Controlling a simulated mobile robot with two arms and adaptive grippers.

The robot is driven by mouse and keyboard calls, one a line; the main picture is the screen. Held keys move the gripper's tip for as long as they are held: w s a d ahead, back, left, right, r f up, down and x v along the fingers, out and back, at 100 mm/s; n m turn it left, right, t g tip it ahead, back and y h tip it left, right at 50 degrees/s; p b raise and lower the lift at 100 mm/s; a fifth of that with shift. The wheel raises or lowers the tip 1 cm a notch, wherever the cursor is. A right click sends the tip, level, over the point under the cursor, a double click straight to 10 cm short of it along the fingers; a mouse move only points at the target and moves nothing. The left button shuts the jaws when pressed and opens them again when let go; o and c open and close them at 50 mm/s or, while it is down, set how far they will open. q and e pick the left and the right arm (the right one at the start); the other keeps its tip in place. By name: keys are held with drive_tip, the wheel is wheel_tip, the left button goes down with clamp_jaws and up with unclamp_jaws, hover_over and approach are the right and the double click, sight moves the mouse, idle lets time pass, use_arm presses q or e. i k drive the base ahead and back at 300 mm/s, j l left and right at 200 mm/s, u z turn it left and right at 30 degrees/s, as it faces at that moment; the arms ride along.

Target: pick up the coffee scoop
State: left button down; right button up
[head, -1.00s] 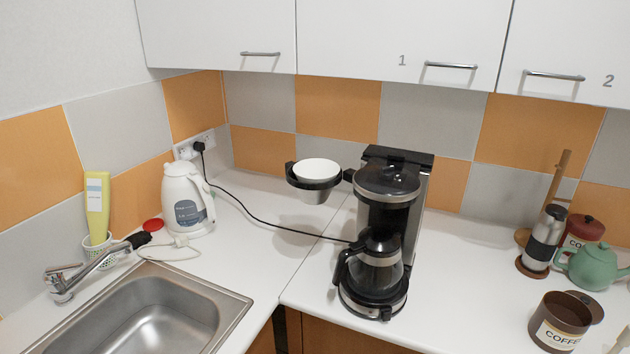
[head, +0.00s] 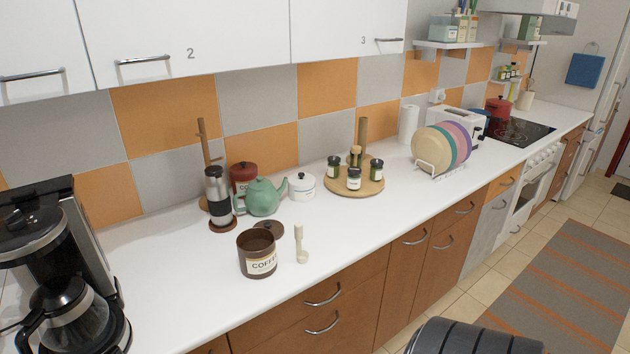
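The coffee scoop (head: 301,245) is a small cream-coloured scoop with a long handle. It lies on the white counter in the head view, just right of the open brown coffee canister (head: 257,255), with its handle toward the wall and its bowl end toward the front edge. The canister's brown lid (head: 269,229) lies behind the canister, left of the scoop. Neither of my grippers shows in the head view.
The coffee maker (head: 62,270) stands at the left. A grinder (head: 217,196), green teapot (head: 261,197) and white pot (head: 301,187) stand behind the scoop. A wooden turntable with jars (head: 372,186) is farther right. The counter right of the scoop is clear.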

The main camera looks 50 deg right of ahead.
sight(302, 257)
drive_tip(key=z, duration=1.6)
